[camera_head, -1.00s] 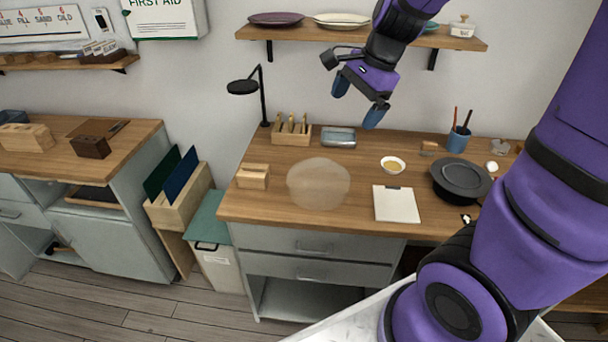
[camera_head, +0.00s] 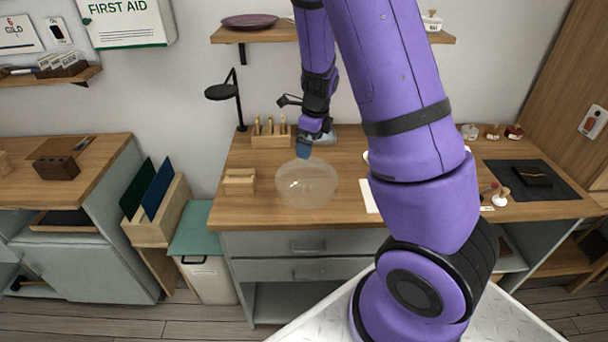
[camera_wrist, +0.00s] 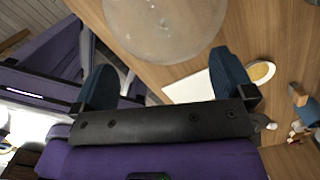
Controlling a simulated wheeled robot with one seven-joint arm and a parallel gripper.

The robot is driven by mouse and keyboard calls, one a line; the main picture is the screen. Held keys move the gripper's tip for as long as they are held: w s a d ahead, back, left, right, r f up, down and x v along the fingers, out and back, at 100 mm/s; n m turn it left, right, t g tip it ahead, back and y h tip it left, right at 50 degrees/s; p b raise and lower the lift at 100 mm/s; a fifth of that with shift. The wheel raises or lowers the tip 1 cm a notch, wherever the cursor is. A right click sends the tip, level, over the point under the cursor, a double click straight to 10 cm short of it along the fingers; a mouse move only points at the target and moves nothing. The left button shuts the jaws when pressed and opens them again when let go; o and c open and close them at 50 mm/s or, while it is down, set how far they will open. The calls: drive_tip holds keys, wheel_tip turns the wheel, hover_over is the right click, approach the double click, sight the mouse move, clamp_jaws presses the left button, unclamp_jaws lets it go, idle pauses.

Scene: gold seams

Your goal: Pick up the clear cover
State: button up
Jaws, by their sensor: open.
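The clear cover (camera_head: 307,186) is a round, see-through dome on the wooden desk (camera_head: 250,211), near its front edge. In the wrist view the cover (camera_wrist: 163,28) shows at the top, just beyond the fingertips and cut off by the frame's edge. My gripper (camera_head: 304,150) is at the far side of the cover in the head view, its fingers overlapping the dome's back edge in the picture. In the wrist view my gripper (camera_wrist: 167,76) has its two blue fingers wide apart with nothing between them. Whether a finger touches the cover cannot be told.
A small wooden block (camera_head: 239,181) stands left of the cover. A wooden tool holder (camera_head: 271,137) and a black lamp (camera_head: 222,91) stand behind. A white pad (camera_wrist: 190,87) and a small bowl (camera_wrist: 261,72) lie near the cover. My arm hides much of the desk's right half.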

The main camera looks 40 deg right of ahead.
sight(307, 163)
wheel_tip(307, 163, down, 3)
drive_tip(key=shift+w+a+f, duration=0.1)
drive_tip(key=shift+w+f, duration=0.25)
drive_tip(key=shift+f, duration=0.6)
drive_tip(key=shift+w+f, duration=0.2)
drive_tip(key=shift+f, duration=0.65)
drive_tip(key=shift+w+f, duration=0.2)
drive_tip(key=shift+f, duration=0.6)
drive_tip(key=shift+s, duration=0.15)
drive_tip(key=c, duration=1.2)
